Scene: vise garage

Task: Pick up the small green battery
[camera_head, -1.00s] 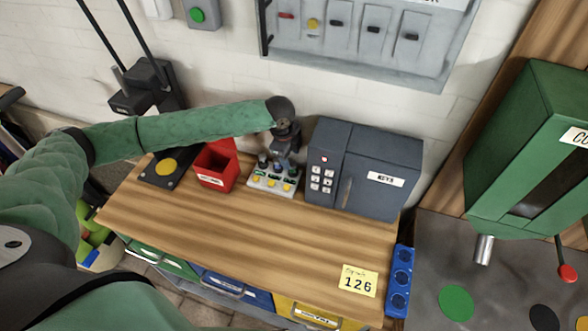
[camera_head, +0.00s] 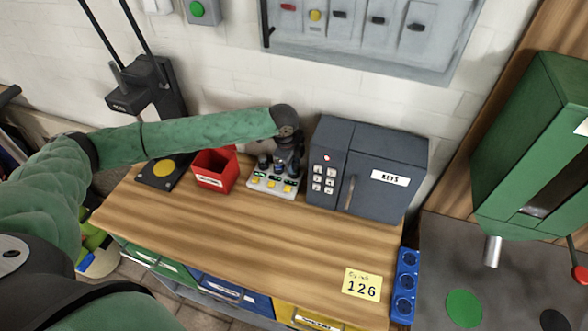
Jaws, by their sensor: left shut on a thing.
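My left gripper (camera_head: 284,168) points down over the white charger (camera_head: 271,186) on the wooden workbench. The charger has yellow buttons along its front and small green marks above them. Several small dark batteries (camera_head: 264,161) stand in its back row. The left gripper is shut on a small battery at the charger, mostly hidden by the fingers. Its colour cannot be made out clearly. My right gripper is not in view.
A red bin (camera_head: 215,170) stands left of the charger, and a dark grey key safe (camera_head: 368,168) stands close on its right. A yellow note reading 126 (camera_head: 362,284) lies at the bench's front right. The bench (camera_head: 220,229) is clear in front.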

